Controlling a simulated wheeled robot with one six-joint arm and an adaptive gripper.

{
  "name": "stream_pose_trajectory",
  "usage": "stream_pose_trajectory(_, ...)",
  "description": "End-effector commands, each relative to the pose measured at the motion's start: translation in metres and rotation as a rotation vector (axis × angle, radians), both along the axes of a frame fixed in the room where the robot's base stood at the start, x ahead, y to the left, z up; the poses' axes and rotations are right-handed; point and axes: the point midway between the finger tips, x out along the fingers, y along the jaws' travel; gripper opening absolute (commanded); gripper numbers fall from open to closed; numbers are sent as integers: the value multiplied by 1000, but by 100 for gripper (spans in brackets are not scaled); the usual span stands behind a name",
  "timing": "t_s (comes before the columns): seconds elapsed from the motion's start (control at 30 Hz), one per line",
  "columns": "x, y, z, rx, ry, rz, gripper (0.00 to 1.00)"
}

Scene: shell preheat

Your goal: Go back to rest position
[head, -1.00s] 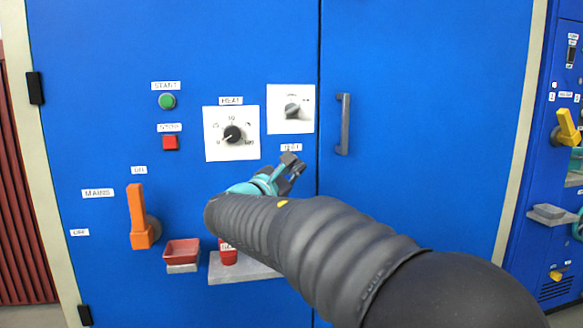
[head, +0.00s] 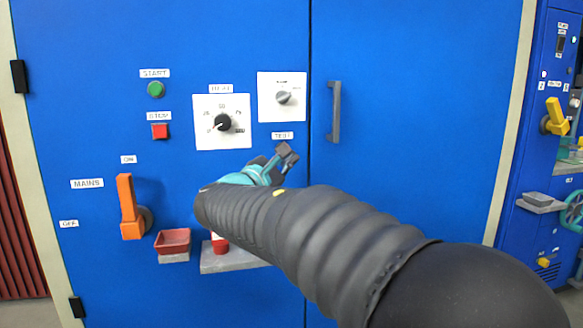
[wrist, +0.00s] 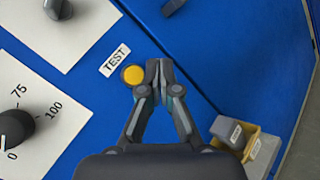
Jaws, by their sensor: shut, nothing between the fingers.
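My gripper (head: 287,152) is shut and empty in front of the blue cabinet, just below the TEST label (head: 283,135). In the wrist view its fingertips (wrist: 158,68) are together beside a round yellow button (wrist: 133,75) under the TEST label. I cannot tell from this view whether they touch it. In the head view the arm hides that button. The heat dial (head: 222,122) is up and left of the gripper, its pointer near 0. The smaller selector knob (head: 283,97) is above the gripper.
The orange mains lever (head: 128,205) stands upright at left. A green start button (head: 155,90) and red stop button (head: 159,131) are above it. A red tray (head: 173,241) and grey shelf (head: 225,258) jut out below. A door handle (head: 334,112) is right of the gripper.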

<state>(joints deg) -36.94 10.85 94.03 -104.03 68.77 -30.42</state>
Motion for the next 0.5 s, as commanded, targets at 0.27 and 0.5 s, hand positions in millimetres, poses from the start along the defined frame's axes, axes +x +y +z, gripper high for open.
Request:
stream_pose_trajectory(0.27,-25,-17,-121,417,226,-54,0)
stream_pose_trajectory(0.5,-106,-73,-192,905,372,-277,0)
